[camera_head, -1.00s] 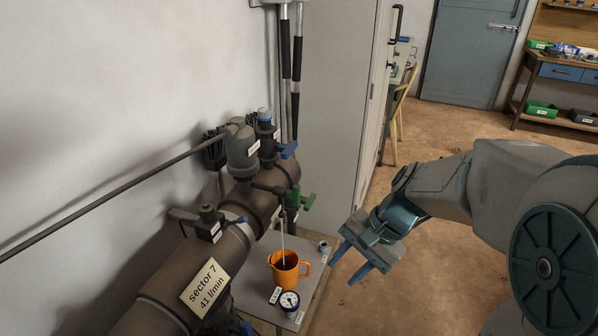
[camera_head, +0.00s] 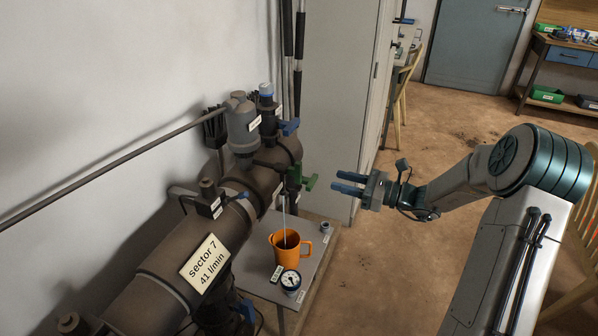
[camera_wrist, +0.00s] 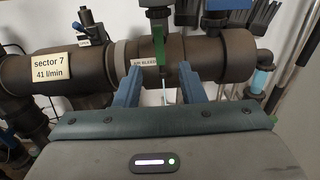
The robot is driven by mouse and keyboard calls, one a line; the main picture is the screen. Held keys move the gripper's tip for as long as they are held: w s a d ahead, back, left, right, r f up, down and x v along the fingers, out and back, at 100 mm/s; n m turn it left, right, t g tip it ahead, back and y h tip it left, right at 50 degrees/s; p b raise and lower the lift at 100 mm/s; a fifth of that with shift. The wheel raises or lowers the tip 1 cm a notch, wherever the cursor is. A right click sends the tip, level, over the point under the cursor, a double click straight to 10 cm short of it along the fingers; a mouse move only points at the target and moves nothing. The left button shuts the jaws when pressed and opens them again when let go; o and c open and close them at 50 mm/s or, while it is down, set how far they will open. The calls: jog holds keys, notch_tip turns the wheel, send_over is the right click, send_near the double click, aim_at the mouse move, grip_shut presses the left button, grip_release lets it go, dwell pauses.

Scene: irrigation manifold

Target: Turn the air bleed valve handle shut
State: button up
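The green air bleed valve handle (camera_head: 308,182) is on the side of the brown pipe and sticks out toward my gripper. In the wrist view the green handle (camera_wrist: 159,46) hangs upright beside the "AIR BLEED" label (camera_wrist: 145,64). My gripper (camera_head: 340,182) is to the right of the handle, with a small gap between them. In the wrist view its blue fingers (camera_wrist: 159,84) are wide apart with nothing between them; the handle shows beyond them, near the middle. A thin pale stream runs from below the valve into an orange jug (camera_head: 287,250).
The jug and a round gauge (camera_head: 290,280) stand on a small grey table (camera_head: 255,284) under the pipe. Other blue handles (camera_head: 289,127) sit on the manifold. A grey cabinet (camera_head: 335,100) stands behind. The floor to the right is open.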

aim_at(301, 172)
jog(key=x, duration=1.2)
jog(key=shift+w+a+p, duration=0.1)
jog(key=shift+a+p, duration=0.3)
jog(key=shift+f, duration=0.1)
grip_shut()
